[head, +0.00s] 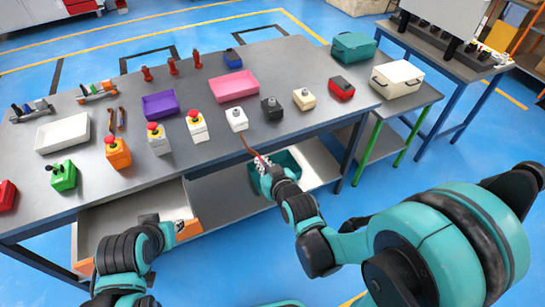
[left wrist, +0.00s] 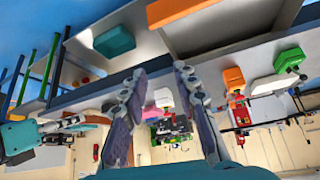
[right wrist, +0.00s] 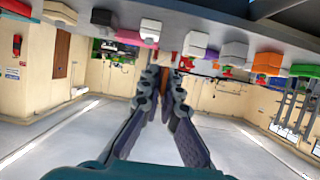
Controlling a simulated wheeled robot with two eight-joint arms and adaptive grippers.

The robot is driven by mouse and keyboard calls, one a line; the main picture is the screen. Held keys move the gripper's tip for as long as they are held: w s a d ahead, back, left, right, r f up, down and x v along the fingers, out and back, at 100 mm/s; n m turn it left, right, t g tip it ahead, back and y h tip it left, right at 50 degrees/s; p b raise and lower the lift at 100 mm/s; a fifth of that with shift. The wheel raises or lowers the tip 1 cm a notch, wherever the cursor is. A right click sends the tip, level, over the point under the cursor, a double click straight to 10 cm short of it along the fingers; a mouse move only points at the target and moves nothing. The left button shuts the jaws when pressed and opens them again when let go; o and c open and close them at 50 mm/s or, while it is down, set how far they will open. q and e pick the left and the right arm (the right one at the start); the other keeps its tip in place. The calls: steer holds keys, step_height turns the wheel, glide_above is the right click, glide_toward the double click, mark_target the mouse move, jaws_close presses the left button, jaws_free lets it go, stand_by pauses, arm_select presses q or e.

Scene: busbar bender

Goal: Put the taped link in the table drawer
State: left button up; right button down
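A thin red-brown strip (head: 250,147), which looks like the link, sticks up from my right gripper (head: 261,162) at the table's front edge. In the right wrist view a brown piece (right wrist: 166,68) shows between the close-set fingertips (right wrist: 162,76). I cannot make out tape on it. The table drawer (head: 105,220) is pulled out at the front left and its visible inside looks empty. Its orange front is partly hidden by my left arm. My left gripper is at the drawer's front; in the left wrist view its fingers (left wrist: 160,75) are spread and empty.
Two brown strips (head: 121,119) lie on the table beside a white tray (head: 64,133). Button boxes, including an orange one (head: 117,152), line the front edge. Purple (head: 160,105) and pink (head: 233,86) trays stand behind. A teal bin (head: 290,163) sits on the lower shelf.

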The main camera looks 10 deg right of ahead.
arm_select(q)
steer(key=shift+c, duration=0.2)
step_height(320, 180, up, 10)
steer(key=r+n+g, duration=0.1)
steer(key=n+g, duration=0.6)
steer(key=n, duration=0.3)
glide_above(253, 152)
steer(key=a, duration=0.4)
step_height(253, 152, down, 12)
steer(key=shift+s+f, duration=0.2)
steer(key=shift+f, duration=0.05)
arm_select(e)
steer(key=a, duration=0.1)
steer(key=a+n+y, duration=0.2)
steer(key=shift+s+a+f+g, duration=0.15)
steer(key=shift+s+f+g, duration=0.15)
steer(key=shift+f, duration=0.1)
